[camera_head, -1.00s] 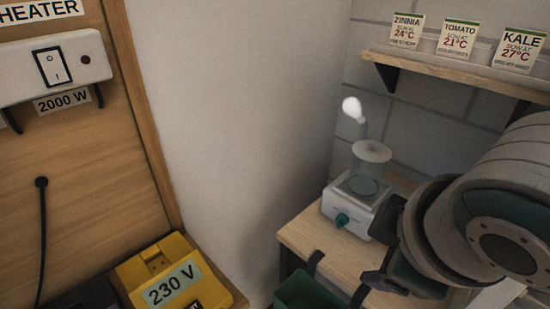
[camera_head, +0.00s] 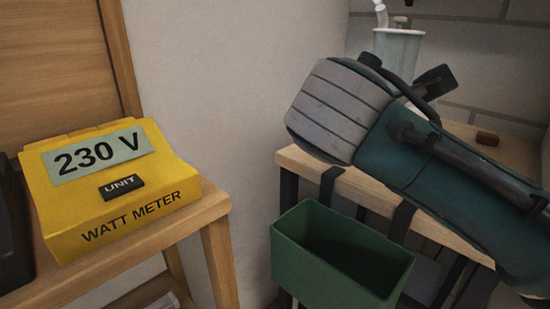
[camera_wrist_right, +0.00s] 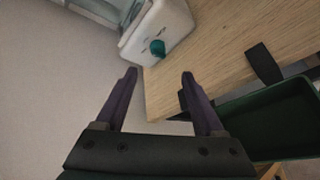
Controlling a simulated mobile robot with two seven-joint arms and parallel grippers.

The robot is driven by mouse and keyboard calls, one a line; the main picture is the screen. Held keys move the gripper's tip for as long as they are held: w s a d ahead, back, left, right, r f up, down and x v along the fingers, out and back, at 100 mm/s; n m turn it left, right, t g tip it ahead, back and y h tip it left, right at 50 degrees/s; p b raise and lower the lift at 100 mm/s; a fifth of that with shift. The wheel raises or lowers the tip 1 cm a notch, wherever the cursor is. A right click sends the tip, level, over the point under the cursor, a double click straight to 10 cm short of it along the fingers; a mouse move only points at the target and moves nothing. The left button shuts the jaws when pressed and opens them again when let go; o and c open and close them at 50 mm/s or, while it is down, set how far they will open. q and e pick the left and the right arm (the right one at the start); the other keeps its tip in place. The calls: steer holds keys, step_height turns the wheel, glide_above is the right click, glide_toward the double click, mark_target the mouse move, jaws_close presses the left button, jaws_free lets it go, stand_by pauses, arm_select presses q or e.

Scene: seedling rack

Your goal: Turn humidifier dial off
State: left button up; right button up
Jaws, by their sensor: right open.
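The humidifier (camera_wrist_right: 165,22) is a white box on the wooden table, at the top of the right wrist view. Its teal dial (camera_wrist_right: 158,47) sits on the front face. My right gripper (camera_wrist_right: 159,76) is open and empty, its two dark fingers pointing toward the dial, which appears just beyond and between the fingertips, apart from them. In the head view only the humidifier's pale tank (camera_head: 398,48) shows above my right arm; the arm hides its body and dial. My left gripper is in neither view.
A green bin (camera_head: 340,250) hangs by dark straps from the table's (camera_head: 310,166) front edge; it also shows in the right wrist view (camera_wrist_right: 270,125). A yellow watt meter (camera_head: 100,190) stands on a wooden stand at left.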

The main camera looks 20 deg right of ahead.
steer(key=shift+n+t+h, duration=0.3)
steer(key=shift+n+h, duration=0.3)
steer(key=shift+h, duration=0.1)
steer(key=w+f+b, duration=0.1)
steer(key=b, duration=0.1)
steer(key=w+d+f+b, duration=0.1)
steer(key=f+b, duration=0.1)
steer(key=b, duration=0.1)
steer(key=shift+w+d+f, duration=0.1)
steer(key=shift+w+f, duration=0.1)
steer(key=shift+w, duration=0.05)
arm_select(q)
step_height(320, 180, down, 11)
steer(key=b, duration=0.3)
steer(key=shift+b, duration=0.35)
arm_select(e)
steer(key=x, duration=1)
steer(key=shift+r, duration=0.3)
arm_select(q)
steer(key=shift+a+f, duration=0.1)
arm_select(e)
steer(key=shift+c, duration=0.3)
jaws_close()
